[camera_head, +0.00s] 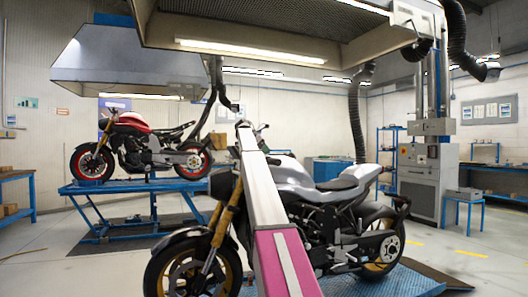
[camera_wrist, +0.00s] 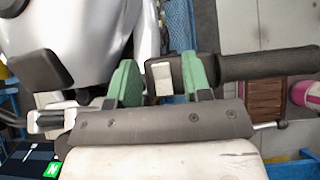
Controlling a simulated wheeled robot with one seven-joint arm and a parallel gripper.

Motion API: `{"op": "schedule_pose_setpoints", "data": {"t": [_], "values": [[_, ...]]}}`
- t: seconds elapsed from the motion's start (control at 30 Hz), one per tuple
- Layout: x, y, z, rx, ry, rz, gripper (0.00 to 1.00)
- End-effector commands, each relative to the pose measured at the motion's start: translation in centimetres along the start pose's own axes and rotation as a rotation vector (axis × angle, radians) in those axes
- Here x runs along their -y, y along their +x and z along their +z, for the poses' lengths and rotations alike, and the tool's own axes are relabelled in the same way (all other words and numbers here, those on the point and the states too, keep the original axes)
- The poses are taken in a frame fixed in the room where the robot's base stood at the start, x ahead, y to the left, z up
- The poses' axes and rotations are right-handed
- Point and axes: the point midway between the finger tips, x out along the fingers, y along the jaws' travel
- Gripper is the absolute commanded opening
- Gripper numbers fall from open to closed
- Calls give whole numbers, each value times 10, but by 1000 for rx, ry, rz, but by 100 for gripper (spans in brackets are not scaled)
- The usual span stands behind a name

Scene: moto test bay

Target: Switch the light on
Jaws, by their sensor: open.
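In the wrist view my gripper (camera_wrist: 160,62) is open, with its two green fingertips apart. A dark switch housing (camera_wrist: 160,66) with a small pale button (camera_wrist: 163,85) shows between the fingertips, beside the black handlebar grip (camera_wrist: 270,65). I cannot tell whether either finger touches it. In the head view the silver-grey motorcycle (camera_head: 345,180) stands in front of me, and my arm crosses before it. The arm's end is near the handlebar, and the gripper itself is hidden there.
A dash display (camera_wrist: 52,170) with a green N shows at lower left in the wrist view. A red motorcycle (camera_head: 135,145) stands on a blue lift (camera_head: 150,190) behind. An extraction hood (camera_head: 270,35) hangs overhead. Yellow-marked floor at right is clear.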

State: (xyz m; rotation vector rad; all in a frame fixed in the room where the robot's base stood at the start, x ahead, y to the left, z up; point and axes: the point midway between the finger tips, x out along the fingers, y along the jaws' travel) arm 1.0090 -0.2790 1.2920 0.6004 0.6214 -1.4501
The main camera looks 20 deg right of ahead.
Motion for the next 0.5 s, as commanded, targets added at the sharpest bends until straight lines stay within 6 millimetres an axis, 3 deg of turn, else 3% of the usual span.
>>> {"op": "schedule_pose_setpoints", "data": {"t": [0.17,0.3,0.5], "values": [[0,0,0,0,0,0,45],[0,0,0,0,0,0,2],[0,0,0,-3,0,0,0]]}}
